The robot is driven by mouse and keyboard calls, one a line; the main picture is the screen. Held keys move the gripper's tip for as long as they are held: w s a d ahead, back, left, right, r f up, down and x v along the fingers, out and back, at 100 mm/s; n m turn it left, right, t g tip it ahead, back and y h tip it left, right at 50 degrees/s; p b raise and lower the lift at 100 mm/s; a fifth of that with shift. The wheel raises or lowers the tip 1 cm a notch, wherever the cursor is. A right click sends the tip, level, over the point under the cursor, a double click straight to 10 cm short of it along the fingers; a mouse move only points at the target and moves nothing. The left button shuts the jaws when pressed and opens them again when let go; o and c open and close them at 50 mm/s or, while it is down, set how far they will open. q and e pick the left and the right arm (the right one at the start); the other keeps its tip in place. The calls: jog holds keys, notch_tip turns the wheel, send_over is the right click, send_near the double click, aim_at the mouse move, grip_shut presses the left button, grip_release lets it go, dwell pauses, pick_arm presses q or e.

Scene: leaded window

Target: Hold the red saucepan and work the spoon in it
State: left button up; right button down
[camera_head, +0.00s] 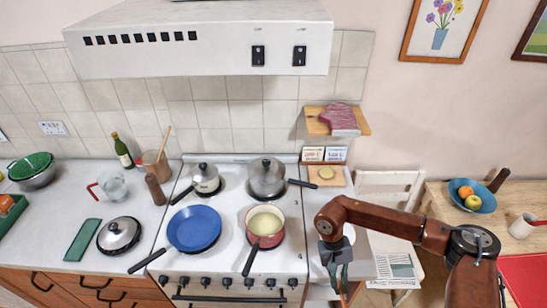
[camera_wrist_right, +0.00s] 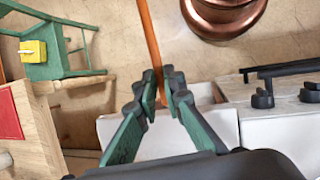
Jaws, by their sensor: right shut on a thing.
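The red saucepan (camera_head: 279,238) stands on the front right of the white stove in the head view, pale yellow contents inside, dark handle pointing to the front. No spoon shows in it. My right gripper (camera_head: 338,272) is to the right of the saucepan, beyond the stove's right edge, pointing down. It is shut on a thin orange-brown stick, which looks like the spoon's handle (camera_head: 343,288). In the right wrist view the stick (camera_wrist_right: 151,35) passes between the fingertips (camera_wrist_right: 165,88); its ends are not clear. My left gripper is not in view.
A blue frying pan (camera_head: 194,229) sits left of the saucepan, with two lidded pots (camera_head: 267,178) (camera_head: 205,179) behind. The hood (camera_head: 200,38) hangs above. A white chair (camera_head: 390,190) and wooden table (camera_head: 437,197) are at right. A copper-coloured vessel (camera_wrist_right: 224,18) shows in the wrist view.

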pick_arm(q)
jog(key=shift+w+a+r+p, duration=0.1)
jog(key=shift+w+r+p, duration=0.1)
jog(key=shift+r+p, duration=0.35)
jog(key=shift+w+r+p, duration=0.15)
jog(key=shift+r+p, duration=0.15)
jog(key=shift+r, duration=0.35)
pick_arm(e)
notch_tip(320, 180, up, 11)
jog(key=w, duration=0.1)
jog(key=shift+w, duration=0.3)
